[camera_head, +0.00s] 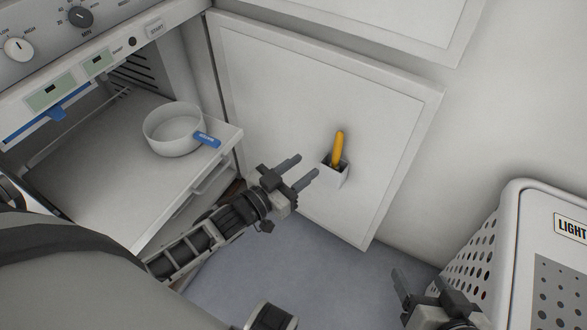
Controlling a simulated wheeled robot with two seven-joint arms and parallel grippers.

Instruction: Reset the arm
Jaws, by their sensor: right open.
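My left gripper (308,164) reaches in from the lower left and is open, with its two fingers apart and nothing between them. My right gripper (421,283) is at the bottom edge, right of centre, open and empty in front of the laundry basket. Part of it is cut off by the frame.
A perforated white basket (508,215) labelled "LIGHT" stands at the right. Grey floor (340,270) is clear between.

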